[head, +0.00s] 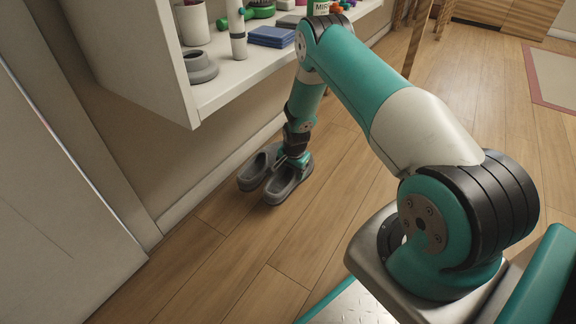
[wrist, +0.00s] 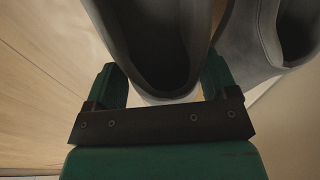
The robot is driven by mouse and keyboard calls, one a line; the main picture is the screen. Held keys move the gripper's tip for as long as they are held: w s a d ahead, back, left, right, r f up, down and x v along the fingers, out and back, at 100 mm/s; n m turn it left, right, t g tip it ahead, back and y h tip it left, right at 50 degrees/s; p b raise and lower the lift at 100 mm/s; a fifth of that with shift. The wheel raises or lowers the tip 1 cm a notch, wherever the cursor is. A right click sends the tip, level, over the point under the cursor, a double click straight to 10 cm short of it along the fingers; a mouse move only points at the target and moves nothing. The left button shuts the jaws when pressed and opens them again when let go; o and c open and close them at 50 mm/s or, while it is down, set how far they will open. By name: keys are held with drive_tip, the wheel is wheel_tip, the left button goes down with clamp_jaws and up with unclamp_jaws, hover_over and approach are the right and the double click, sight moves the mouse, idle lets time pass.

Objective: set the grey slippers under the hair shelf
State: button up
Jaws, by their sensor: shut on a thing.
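The pair of grey slippers (head: 258,168) is side by side, low by the wall, at the front of the white hair shelf (head: 225,85) and below its level. My gripper (head: 294,163) points down and is shut on the nearer slipper. In the wrist view my gripper (wrist: 160,82) has one green finger on each side of a grey slipper (wrist: 160,88), with the other slipper (wrist: 268,35) close beside it on the right. Whether the soles touch the floor, I cannot tell.
The shelf holds a white cup (head: 192,24), a grey round piece (head: 200,66), a white bottle (head: 238,35) and a blue stack (head: 271,37). A white panel (head: 55,200) stands at the left. The wooden floor (head: 235,262) in front is clear. A rug (head: 552,78) lies far right.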

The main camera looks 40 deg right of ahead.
drive_tip(key=shift+f+b, duration=2.55)
drive_tip(key=shift+f, duration=0.6)
drive_tip(key=shift+f+b, duration=0.35)
drive_tip(key=shift+f, duration=0.1)
drive_tip(key=o, duration=1)
